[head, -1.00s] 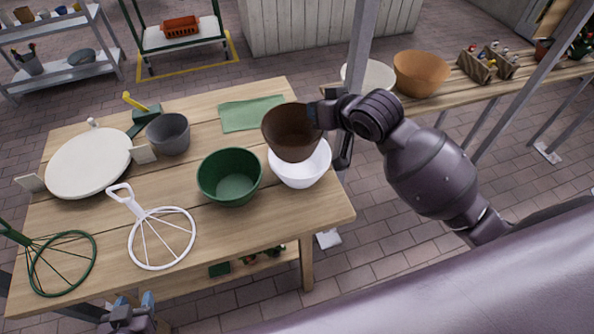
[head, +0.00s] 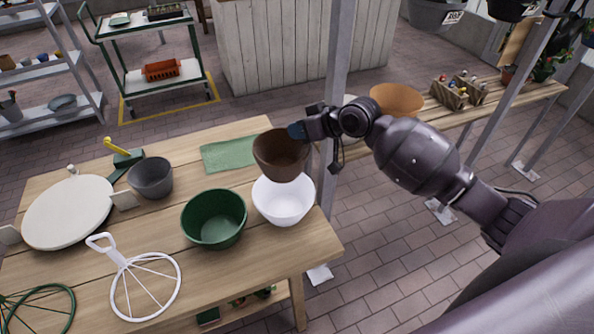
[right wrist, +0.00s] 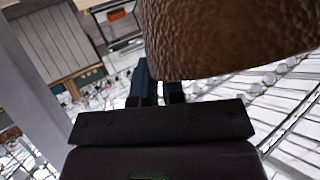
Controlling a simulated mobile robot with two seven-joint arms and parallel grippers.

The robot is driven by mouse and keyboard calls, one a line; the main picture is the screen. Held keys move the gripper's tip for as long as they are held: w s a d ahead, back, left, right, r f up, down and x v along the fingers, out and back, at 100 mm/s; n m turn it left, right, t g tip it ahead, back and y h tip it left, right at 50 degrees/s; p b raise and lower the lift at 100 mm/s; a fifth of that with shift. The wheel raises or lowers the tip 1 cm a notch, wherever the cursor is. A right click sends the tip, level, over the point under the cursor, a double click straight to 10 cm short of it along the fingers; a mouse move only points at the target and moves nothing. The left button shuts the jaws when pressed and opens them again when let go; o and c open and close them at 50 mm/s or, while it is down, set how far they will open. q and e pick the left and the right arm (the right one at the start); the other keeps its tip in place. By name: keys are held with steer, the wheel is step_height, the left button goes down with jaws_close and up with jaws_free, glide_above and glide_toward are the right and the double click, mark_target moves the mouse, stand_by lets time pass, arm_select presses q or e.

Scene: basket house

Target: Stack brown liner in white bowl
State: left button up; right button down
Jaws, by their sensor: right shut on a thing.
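The brown liner (head: 280,158) is a tapered pot held by its rim in my right gripper (head: 297,131), which is shut on it. The liner hangs above the far edge of the white bowl (head: 284,203) and covers part of its rim in the head view. I cannot tell whether they touch. In the right wrist view the liner's dimpled brown wall (right wrist: 225,35) fills the upper right, beside the dark fingers (right wrist: 158,88). The white bowl stands upright on the wooden table near its right edge. My left gripper is not in view.
A green bowl (head: 214,218) stands just left of the white bowl. A grey pot (head: 151,178), a round cream board (head: 68,212), a white wire hoop (head: 145,287) and a green cloth (head: 229,153) lie on the table (head: 240,265). A grey post (head: 337,90) rises behind the right arm.

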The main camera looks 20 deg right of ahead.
step_height(320, 180, down, 13)
steer(key=shift+r, duration=0.1)
stand_by(0.4)
steer(key=shift+f+b, duration=0.6)
steer(key=shift+b, duration=0.2)
steer(key=c, duration=1.2)
jaws_free()
steer(key=shift+r, duration=0.1)
steer(key=shift+r+p, duration=0.25)
steer(key=shift+p, duration=0.05)
steer(key=v, duration=1.2)
steer(key=s+f+h, duration=0.1)
steer(key=s+f, duration=0.2)
steer(key=s+a+f+m+t+h, duration=0.1)
steer(key=s+f, duration=0.2)
steer(key=s+a+f+m+t, duration=0.1)
steer(key=s+f, duration=0.2)
steer(key=shift+s+f+h, duration=0.2)
steer(key=shift+f+h, duration=0.1)
steer(key=shift+h, duration=0.1)
steer(key=s+d+f+m+h, duration=0.1)
steer(key=s+f+h, duration=0.3)
steer(key=s, duration=0.8)
steer(key=shift+f+m+t+h, duration=0.3)
steer(key=shift+f+t+h, duration=0.1)
steer(key=shift+f, duration=0.1)
